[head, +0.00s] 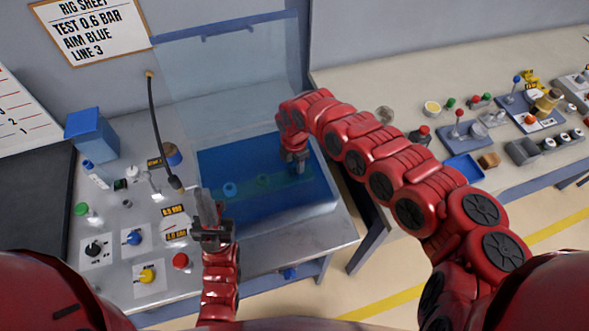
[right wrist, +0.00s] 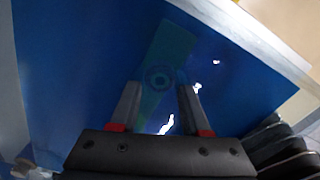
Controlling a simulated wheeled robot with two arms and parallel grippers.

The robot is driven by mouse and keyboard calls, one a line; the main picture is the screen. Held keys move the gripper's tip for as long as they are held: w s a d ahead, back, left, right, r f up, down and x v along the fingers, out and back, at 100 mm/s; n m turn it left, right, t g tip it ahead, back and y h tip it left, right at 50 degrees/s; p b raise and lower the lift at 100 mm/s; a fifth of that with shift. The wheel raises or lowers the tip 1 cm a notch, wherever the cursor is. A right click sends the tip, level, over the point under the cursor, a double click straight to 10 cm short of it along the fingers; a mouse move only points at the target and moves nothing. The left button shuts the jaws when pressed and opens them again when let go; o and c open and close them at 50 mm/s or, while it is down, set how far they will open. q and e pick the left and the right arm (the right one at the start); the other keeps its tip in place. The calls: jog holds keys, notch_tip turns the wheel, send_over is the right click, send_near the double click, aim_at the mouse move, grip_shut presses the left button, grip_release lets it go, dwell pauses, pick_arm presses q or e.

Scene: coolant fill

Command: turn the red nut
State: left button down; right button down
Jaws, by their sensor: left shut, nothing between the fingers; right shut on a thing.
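A blue-tinted tank (head: 328,196) holds a green strip with a blue nut (head: 229,189) and a green nut (head: 263,180) in a row. My right gripper (head: 298,168) reaches down into the tank at the right end of this row, shut on what I take from its place to be the red nut. In the right wrist view a dim round fitting (right wrist: 160,78) shows between the fingertips; its colour is lost in the blue. My left gripper (head: 207,200) is shut and empty, upright at the tank's front left corner.
A clear panel (head: 235,75) stands behind the tank. A cable with a nozzle (head: 175,183) hangs to the left. Several knobs and a red button (head: 181,261) sit on the bench at front left. A second bench (head: 400,165) with small parts is at right.

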aim_at(295, 169)
jog(key=m, duration=0.3)
jog(key=shift+m+b, duration=0.3)
jog(key=shift+m, duration=2)
jog(key=shift+c, duration=1.9)
grip_release()
jog(key=shift+r, duration=0.15)
notch_tip(295, 169, up, 5)
jog(key=shift+w+f+b, duration=0.1)
jog(key=shift+w+b, duration=0.05)
jog(key=shift+b, duration=0.95)
notch_tip(295, 169, up, 12)
jog(key=p, duration=0.9)
jog(key=shift+r, duration=0.25)
